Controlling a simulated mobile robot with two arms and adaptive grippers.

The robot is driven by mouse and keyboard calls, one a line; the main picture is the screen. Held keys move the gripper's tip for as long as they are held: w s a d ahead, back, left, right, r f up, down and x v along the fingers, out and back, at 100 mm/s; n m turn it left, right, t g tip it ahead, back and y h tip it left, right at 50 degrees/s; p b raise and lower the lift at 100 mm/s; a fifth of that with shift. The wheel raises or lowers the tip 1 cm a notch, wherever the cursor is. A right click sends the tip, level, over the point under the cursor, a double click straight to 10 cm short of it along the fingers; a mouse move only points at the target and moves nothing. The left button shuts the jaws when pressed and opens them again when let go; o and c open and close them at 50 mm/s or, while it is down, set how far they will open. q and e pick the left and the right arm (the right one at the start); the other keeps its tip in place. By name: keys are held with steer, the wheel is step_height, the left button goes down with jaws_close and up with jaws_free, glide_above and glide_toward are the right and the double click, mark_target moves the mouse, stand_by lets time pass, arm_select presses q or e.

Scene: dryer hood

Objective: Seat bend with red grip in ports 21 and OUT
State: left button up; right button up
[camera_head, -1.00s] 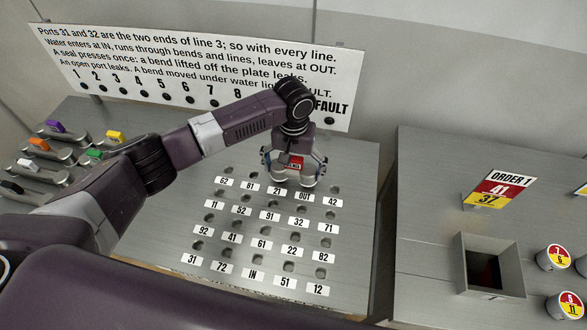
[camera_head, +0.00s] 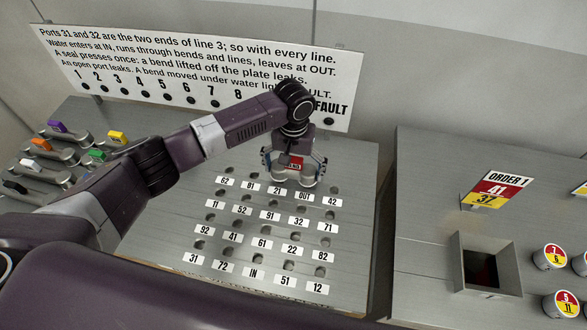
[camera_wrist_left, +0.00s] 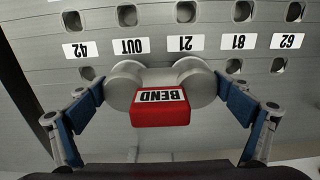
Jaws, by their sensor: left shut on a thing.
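My left gripper (camera_head: 295,171) is over the back row of the port plate (camera_head: 170,225). It is shut on the grey bend with the red grip (camera_wrist_left: 160,107), whose grip is marked BEND. In the left wrist view the bend's two round ends cover the spots beside the OUT label (camera_wrist_left: 129,46) and the 21 label (camera_wrist_left: 186,43). Both ports are hidden under them. I cannot tell whether the ends are fully down in the ports. My right gripper is not in view.
Several bends with coloured grips, one purple (camera_head: 56,127), lie at the left. A sign panel (camera_head: 190,65) stands behind the plate. At the right are an ORDER 1 card (camera_head: 492,190), an open square bin (camera_head: 490,265) and round red-and-yellow pieces (camera_head: 553,257). The front port rows look empty.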

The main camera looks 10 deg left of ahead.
mark_target(294, 159)
arm_select(q)
steer(key=shift+r, duration=0.1)
steer(key=shift+f+b, duration=0.5)
steer(key=shift+f, duration=0.8)
steer(key=o, duration=1.1)
steer(key=shift+r, duration=0.1)
step_height(294, 159, up, 12)
steer(key=shift+f, duration=0.1)
